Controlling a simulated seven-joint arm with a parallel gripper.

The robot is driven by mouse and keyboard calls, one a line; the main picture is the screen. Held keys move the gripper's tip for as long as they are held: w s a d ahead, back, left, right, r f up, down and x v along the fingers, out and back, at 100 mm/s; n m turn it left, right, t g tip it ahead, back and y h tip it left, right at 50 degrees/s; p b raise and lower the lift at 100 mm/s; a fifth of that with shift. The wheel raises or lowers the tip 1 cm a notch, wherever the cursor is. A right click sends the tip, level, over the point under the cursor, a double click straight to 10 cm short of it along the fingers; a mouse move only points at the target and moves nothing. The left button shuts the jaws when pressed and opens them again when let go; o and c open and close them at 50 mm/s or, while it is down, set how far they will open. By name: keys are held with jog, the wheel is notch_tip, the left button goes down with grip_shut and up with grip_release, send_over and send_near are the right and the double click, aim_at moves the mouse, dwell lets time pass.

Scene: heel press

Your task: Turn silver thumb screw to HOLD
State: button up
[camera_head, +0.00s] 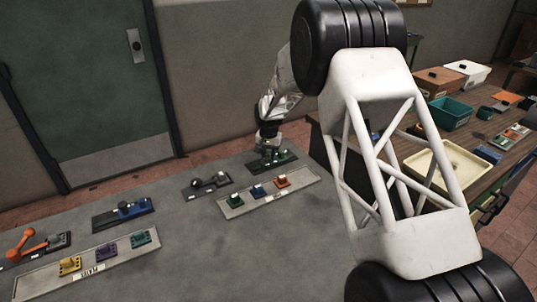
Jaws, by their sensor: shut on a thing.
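My gripper (267,143) is at the back of the grey table, low over a dark base plate (289,157) with a small fixture on it. It is shut on a small part of this fixture. The fingers cover that part, so its silver colour, its shape and any HOLD mark cannot be made out. A second dark plate (194,193) with dark round knobs lies just to the left, apart from my gripper. I cannot tell a silver thumb screw there either.
A grey strip (236,211) with green, blue and orange blocks lies in front of my gripper. A blue fixture (132,210), an orange lever (25,243) and another strip (110,281) are at left. The table's middle (220,255) is clear. A wooden bench with bins (452,113) stands right.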

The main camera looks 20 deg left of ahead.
aim_at(269, 155)
jog(key=shift+m, duration=0.3)
jog(key=o, duration=0.9)
jog(key=shift+r, duration=0.15)
jog(key=shift+r, duration=3.75)
